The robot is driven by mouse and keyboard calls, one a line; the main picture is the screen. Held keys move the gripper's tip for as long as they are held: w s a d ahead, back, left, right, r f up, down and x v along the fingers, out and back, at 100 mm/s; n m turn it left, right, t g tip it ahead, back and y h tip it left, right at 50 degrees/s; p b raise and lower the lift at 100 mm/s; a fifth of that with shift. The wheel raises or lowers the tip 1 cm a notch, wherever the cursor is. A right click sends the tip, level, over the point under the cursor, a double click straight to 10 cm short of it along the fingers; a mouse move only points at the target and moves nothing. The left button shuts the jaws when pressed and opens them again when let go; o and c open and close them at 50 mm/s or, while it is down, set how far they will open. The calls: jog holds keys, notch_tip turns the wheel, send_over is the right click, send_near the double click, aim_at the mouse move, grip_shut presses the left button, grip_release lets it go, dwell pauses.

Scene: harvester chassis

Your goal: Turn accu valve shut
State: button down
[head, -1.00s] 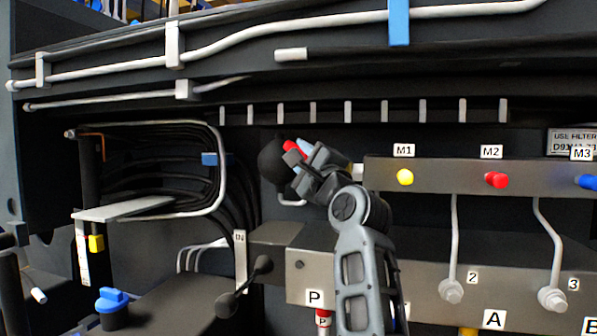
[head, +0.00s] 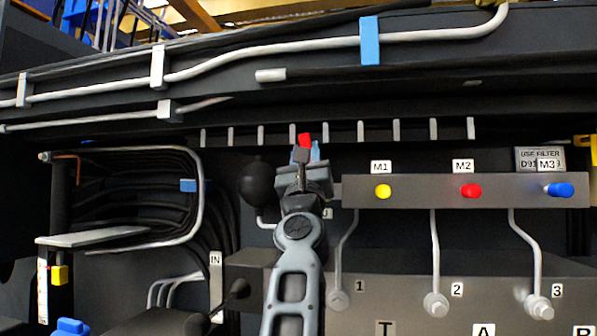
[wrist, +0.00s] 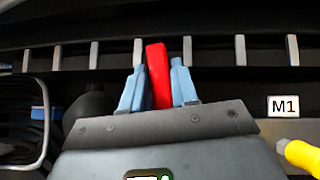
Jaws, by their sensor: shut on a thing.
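The red valve handle (wrist: 159,76) stands upright between the blue fingers of my gripper (wrist: 157,88) in the wrist view. My gripper is shut on it, one finger on each side. In the head view the red handle (head: 305,141) shows just above my gripper (head: 306,155). The black round accumulator (head: 258,182) is just left of my gripper, and it also shows in the wrist view (wrist: 90,108). The valve body below the handle is hidden behind my gripper and wrist.
A metal bar with a yellow knob (head: 383,191) under M1, a red knob (head: 471,191) under M2 and a blue knob (head: 560,189) by M3 is to the right. Several grey tabs hang above. Black hoses inside a pale bent pipe (head: 200,200) are at left.

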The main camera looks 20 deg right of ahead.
jog(key=shift+s+d+f+m+g+h+b, duration=0.1)
jog(key=shift+d+m+g+h+b, duration=0.2)
jog(key=shift+m+h, duration=0.35)
jog(key=shift+s+d+r+m+g+h+b, duration=0.15)
jog(key=shift+m+g+h+b, duration=0.15)
jog(key=shift+m+h, duration=0.35)
jog(key=shift+s+d+f+m+g+h+b, duration=0.1)
jog(key=shift+f+m+g+h+b, duration=0.1)
jog(key=shift+m+g+h, duration=0.45)
jog(key=shift+m+t, duration=0.25)
jog(key=shift+m, duration=0.1)
jog(key=c, duration=0.9)
grip_release()
jog(key=shift+c, duration=0.2)
jog(key=v, duration=0.7)
jog(key=shift+s+a+b, duration=0.15)
jog(key=shift+s+b, duration=0.15)
jog(key=shift+b, duration=0.05)
jog(key=shift+a+f, duration=0.1)
jog(key=shift+f, duration=0.05)
